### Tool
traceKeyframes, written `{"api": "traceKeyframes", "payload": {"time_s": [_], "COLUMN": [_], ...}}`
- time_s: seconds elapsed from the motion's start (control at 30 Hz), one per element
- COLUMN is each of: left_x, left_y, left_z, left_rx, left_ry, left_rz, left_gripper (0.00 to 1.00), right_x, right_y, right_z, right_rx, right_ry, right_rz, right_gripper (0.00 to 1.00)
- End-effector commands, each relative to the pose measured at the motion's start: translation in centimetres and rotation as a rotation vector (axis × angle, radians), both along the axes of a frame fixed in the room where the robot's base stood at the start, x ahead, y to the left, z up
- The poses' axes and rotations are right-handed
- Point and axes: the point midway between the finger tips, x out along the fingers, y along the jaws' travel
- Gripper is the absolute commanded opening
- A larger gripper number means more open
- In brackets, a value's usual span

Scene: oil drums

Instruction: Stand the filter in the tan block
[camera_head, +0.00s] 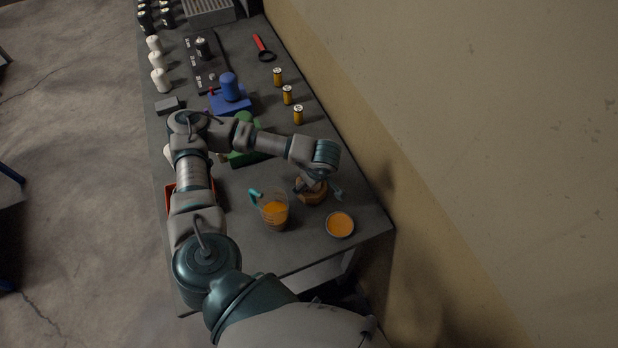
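A tan, round-looking block (311,199) sits on the near right of the bench, partly covered by my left gripper (319,189). The gripper is just over the block with its fingers spread to either side. I cannot make out a filter between the fingers or in the block, because the wrist hides part of it. A blue filter (230,87) stands upright in a blue block (231,104). White filters (161,81) stand along the left edge. My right gripper is not in view.
A jug of orange liquid (275,212) and a round dish of orange liquid (340,225) stand close to the tan block. A green block (243,157) is under my forearm. Yellow cylinders (287,95) line the wall side, near a red-handled wrench (263,48).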

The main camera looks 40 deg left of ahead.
Motion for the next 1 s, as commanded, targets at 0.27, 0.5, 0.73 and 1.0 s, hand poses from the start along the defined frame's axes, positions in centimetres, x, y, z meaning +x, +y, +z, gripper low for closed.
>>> {"api": "traceKeyframes", "payload": {"time_s": [0.27, 0.5, 0.73, 1.0], "left_x": [-0.1, -0.2, -0.5, -0.8], "left_y": [-0.2, -0.9, -2.4, -3.3], "left_z": [0.1, 3.1, 8.0, 11.0], "left_rx": [0.001, 0.000, -0.003, -0.003], "left_ry": [0.001, -0.004, -0.002, 0.004], "left_rz": [-0.004, -0.005, -0.006, -0.006], "left_gripper": [0.89, 0.89, 0.89, 0.89], "right_x": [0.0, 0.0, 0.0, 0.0], "right_y": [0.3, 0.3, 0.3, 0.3], "right_z": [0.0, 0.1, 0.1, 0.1], "right_rx": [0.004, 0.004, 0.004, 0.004], "right_ry": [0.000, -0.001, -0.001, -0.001], "right_rz": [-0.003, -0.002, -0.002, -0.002], "right_gripper": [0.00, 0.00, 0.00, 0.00]}}
